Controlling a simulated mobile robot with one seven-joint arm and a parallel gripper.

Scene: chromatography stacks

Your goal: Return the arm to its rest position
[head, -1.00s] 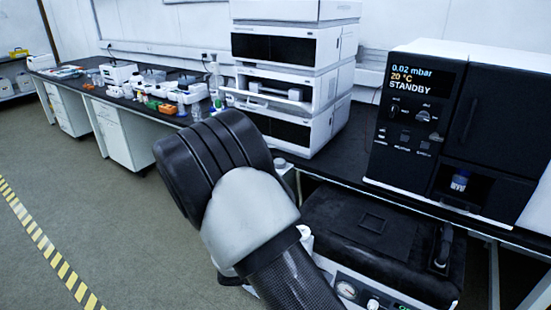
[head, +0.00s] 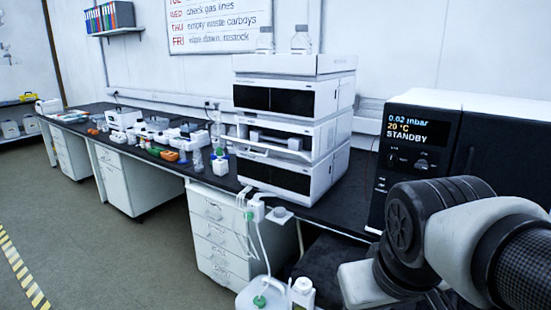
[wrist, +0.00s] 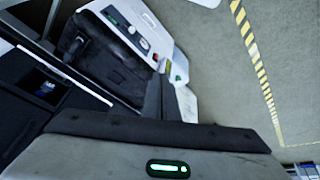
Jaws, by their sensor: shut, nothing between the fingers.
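My arm (head: 470,235) is bent at the lower right of the head view, in front of the black cabinet (head: 425,135) with the "STANDBY" display. Its dark joint and pale links cover the lower part of that cabinet.
A white instrument stack (head: 290,125) stands on the black bench. Small labware lies along the bench to its left. A carboy with tubing (head: 262,296) stands below. The wrist view shows a white-and-black unit (wrist: 125,45) and open floor with striped tape (wrist: 255,60).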

